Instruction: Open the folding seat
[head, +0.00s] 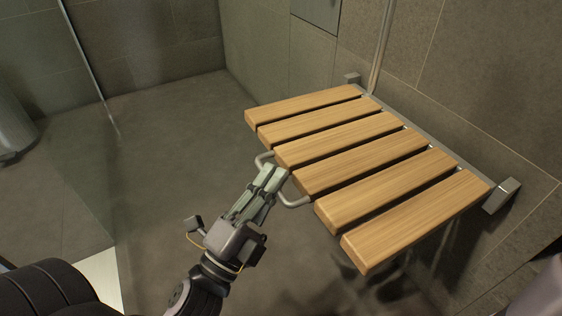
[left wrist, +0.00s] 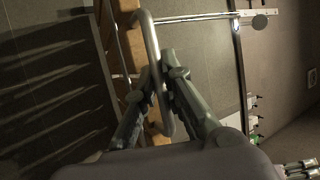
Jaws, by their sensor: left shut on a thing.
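The folding seat (head: 370,155) has several light wooden slats and is hinged to the tiled wall on the right. It lies down, roughly level, out from the wall. A grey bar handle (head: 296,203) sticks out from its front edge. My left gripper (head: 272,178) is at that edge, shut on the handle. The left wrist view shows the handle (left wrist: 152,45) running between the fingers of my left gripper (left wrist: 158,80), with a strip of the seat's wood (left wrist: 131,55) beside it.
A metal wall bracket (head: 502,195) holds the seat's near end. A glass panel (head: 70,170) stands at the left, with a pale round fixture (head: 12,125) beyond it. The grey floor (head: 165,140) left of the seat is clear.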

